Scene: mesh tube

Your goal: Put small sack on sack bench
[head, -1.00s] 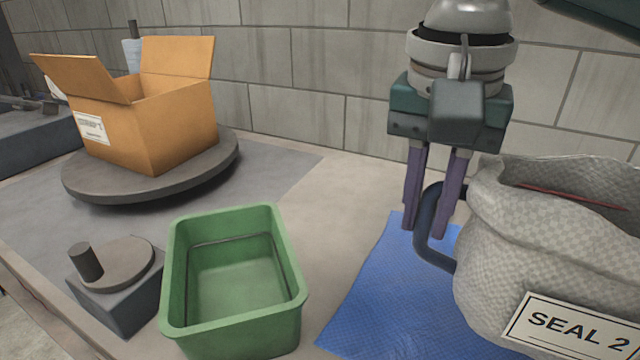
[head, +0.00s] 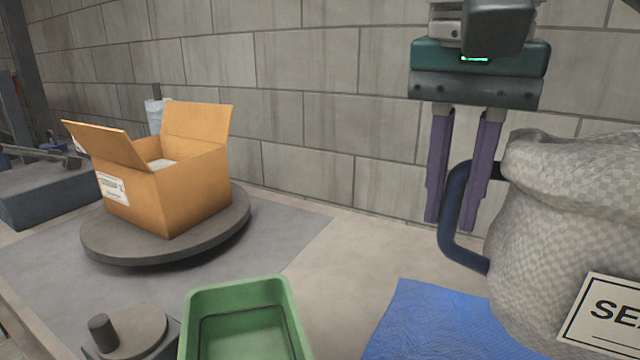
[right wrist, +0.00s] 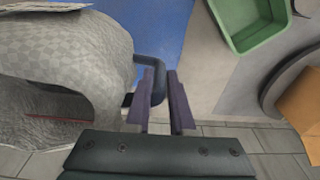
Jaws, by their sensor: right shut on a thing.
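The pale checked sack (head: 545,230), with a "SE…" label (head: 605,315) partly cut off, hangs at the right of the head view, raised over the worktop. My right gripper (head: 452,222) points down at its left side, with its purple fingers shut on the sack's dark blue loop handle (head: 449,225). In the right wrist view, the sack (right wrist: 75,75) is left of my right gripper (right wrist: 162,105), and the handle (right wrist: 150,68) meets the fingers. My left gripper is not in view. No surface is clearly recognisable as the sack bench.
A blue mat (head: 430,325) lies on the worktop (head: 345,255) below the sack. A green bin (head: 240,290) stands left of it. An open cardboard box (head: 165,195) sits on a round turntable (head: 150,250) farther left. A block wall (head: 310,130) closes off the back.

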